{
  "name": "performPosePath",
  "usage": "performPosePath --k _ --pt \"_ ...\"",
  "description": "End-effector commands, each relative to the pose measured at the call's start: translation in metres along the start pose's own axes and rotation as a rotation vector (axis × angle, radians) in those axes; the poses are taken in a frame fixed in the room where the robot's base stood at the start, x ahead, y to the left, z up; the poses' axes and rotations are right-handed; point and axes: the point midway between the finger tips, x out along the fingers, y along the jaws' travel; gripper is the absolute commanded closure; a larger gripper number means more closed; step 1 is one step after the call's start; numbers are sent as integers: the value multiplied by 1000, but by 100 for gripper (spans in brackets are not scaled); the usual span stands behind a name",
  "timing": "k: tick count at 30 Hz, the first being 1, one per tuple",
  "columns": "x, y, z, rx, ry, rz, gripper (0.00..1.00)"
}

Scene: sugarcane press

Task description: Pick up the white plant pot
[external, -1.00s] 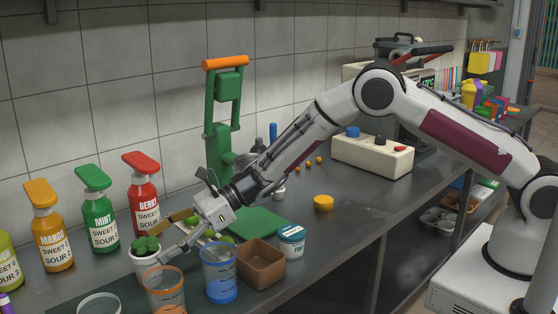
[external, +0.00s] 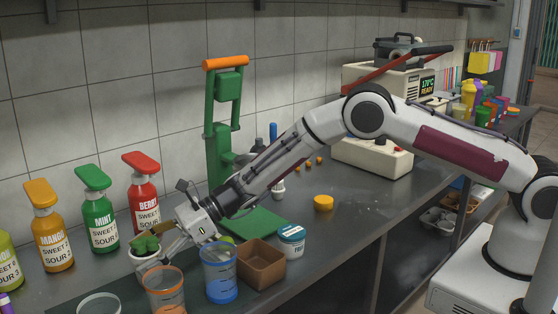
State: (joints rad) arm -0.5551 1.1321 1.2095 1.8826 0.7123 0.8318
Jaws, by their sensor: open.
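The white plant pot (external: 142,262) holds a small green plant (external: 145,243) and stands on the dark counter in front of the syrup bottles. My gripper (external: 157,246) is open and low over the counter, reaching in from the right. Its fingers are at the pot's right side and rim, close to the plant. I cannot tell whether they touch the pot. Part of the pot's right side is hidden by the fingers.
An orange-banded cup (external: 165,290) and a blue-filled cup (external: 220,272) stand in front of my gripper. A brown box (external: 260,265) and a white tub (external: 291,240) are to their right. Red (external: 143,195), green (external: 98,215) and orange (external: 50,230) bottles stand behind the pot. A green press (external: 222,130) stands at the back.

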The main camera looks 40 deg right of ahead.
Motion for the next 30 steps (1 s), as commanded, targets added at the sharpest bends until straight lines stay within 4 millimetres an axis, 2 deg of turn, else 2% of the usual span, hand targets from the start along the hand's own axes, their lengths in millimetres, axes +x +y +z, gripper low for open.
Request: performPosePath --k 8,9,15,25,30 --pt "0 0 0 0 0 0 30" --pt "0 0 0 0 0 0 32" --pt "0 0 0 0 0 0 80" --pt "-1 0 3 -1 -2 0 81" --pt "-4 0 11 -1 -4 -1 81"
